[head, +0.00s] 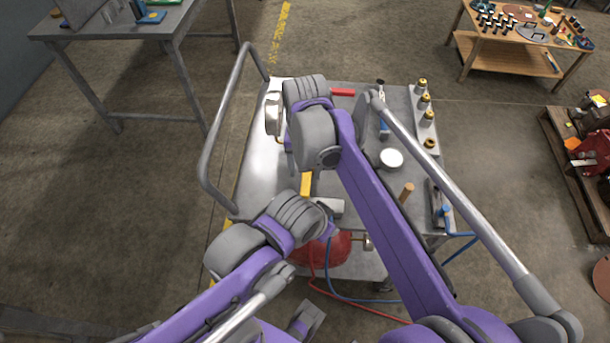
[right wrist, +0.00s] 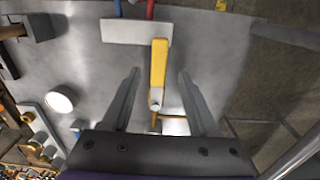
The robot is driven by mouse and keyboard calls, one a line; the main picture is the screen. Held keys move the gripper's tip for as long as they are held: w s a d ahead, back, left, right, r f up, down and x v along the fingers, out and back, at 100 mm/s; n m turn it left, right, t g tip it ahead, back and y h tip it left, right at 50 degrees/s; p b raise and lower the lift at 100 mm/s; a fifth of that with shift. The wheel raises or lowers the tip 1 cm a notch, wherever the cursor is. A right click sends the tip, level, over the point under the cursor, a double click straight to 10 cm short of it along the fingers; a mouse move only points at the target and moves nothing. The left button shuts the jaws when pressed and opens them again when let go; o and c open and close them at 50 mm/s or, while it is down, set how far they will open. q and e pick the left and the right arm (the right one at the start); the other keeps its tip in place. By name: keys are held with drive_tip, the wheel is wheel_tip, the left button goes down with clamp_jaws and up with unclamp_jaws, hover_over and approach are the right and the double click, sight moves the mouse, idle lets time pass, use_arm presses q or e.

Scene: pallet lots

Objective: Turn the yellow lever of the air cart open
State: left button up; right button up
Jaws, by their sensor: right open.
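The air cart (head: 262,180) stands in front of me with a grey metal top. Its yellow lever (right wrist: 158,65) lies beside a pale block (right wrist: 135,32) in the right wrist view; part of the lever shows in the head view (head: 306,185). My right gripper (right wrist: 159,73) is open, one finger on each side of the lever. There is a visible gap on both sides, and I see no contact. In the head view my right arm hides most of that gripper. My left arm reaches over the cart's near left side; I cannot make out its gripper.
A white round knob (head: 391,158) and several brass-topped fittings (head: 424,102) are on the cart's right part. A tube handle (head: 212,150) rises at its left. Below are a red tank (head: 330,250) and red and blue hoses. A workbench (head: 150,35) stands at upper left.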

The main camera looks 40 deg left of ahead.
sight(306, 183)
wheel_tip(306, 183, up, 6)
idle(0.7)
drive_tip(key=w+d+m+t+y+p, duration=0.1)
drive_tip(key=w+d+m, duration=0.15)
drive_tip(key=d, duration=1.05)
drive_tip(key=w+d+m+t+p, duration=0.1)
drive_tip(key=w+d, duration=0.2)
drive_tip(key=d, duration=0.9)
drive_tip(key=s+d+f+m+t, duration=0.1)
drive_tip(key=s+d+f, duration=0.1)
drive_tip(key=d, duration=0.5)
drive_tip(key=s+d+f+m+t+p, duration=0.1)
drive_tip(key=s+d+f, duration=0.1)
drive_tip(key=s+d, duration=0.2)
drive_tip(key=s+d+f+m+t+h, duration=0.1)
drive_tip(key=s+d, duration=0.3)
drive_tip(key=d, duration=0.6)
drive_tip(key=shift+f+p, duration=0.3)
drive_tip(key=shift+f, duration=0.5)
drive_tip(key=shift+d+m, duration=0.1)
drive_tip(key=shift+m, duration=0.15)
drive_tip(key=shift+c, duration=0.8)
drive_tip(key=shift+d, duration=0.1)
